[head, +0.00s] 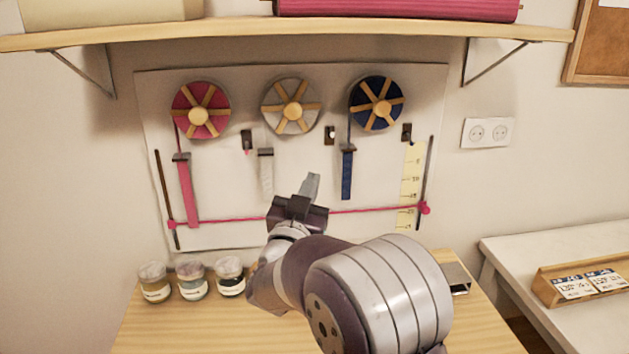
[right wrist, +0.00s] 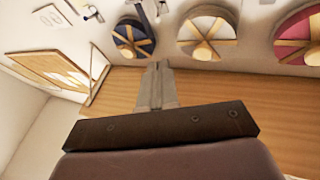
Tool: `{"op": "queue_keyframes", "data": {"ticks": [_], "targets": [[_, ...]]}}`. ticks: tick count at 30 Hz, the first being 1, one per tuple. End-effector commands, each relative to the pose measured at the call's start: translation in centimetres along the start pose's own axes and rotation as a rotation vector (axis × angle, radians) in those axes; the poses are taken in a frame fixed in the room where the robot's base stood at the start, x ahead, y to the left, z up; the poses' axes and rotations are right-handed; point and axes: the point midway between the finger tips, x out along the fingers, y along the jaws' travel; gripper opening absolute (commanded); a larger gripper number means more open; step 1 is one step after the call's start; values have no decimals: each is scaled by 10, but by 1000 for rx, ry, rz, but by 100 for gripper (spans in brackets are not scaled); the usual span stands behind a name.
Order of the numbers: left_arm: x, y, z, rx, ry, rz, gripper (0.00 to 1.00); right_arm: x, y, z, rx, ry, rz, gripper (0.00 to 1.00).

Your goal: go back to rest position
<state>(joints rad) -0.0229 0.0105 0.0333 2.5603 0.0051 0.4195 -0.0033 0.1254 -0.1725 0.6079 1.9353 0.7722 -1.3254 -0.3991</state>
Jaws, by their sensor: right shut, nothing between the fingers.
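My right gripper (head: 311,186) is raised in front of the wall board (head: 330,90) in the head view, with its arm coming up from the bottom. Its fingers are together with nothing between them. In the right wrist view the shut fingers (right wrist: 157,85) point toward the wooden shelf and the ribbon spools. My left gripper is in neither view.
Pink (head: 200,92), white (head: 278,92) and blue (head: 367,92) spools hang on the board. A pink cord (head: 365,210) crosses below them, passing behind my gripper. Jars (head: 191,283) stand on the wooden table (head: 180,335). A shelf (head: 240,39) overhangs above. A white table (head: 530,250) is at right.

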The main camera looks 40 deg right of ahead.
Motion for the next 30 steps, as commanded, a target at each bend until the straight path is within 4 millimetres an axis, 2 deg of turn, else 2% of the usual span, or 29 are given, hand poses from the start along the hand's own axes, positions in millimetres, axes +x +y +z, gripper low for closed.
{"op": "queue_keyframes", "data": {"ticks": [16, 18, 20, 23, 25, 26, 27, 29, 30], "targets": [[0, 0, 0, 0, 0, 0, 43, 0, 0, 1, 8, -5, -2, 0], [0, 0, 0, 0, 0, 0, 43, -1, -8, 14, 31, -69, -38, 0], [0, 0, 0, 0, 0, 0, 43, -9, -23, 41, 44, -194, -121, 0], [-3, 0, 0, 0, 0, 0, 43, -55, -56, 103, 25, -552, -344, 0], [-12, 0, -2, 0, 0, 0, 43, -113, -68, 137, -44, -852, -496, 0], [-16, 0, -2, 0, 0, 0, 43, -141, -66, 148, -86, -978, -547, 0], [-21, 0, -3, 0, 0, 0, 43, -177, -57, 158, -154, -1136, -604, 0], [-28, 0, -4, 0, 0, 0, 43, -226, -37, 163, -271, -1343, -663, 0], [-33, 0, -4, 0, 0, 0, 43, -252, -20, 162, -352, -1458, -687, 0]]}}
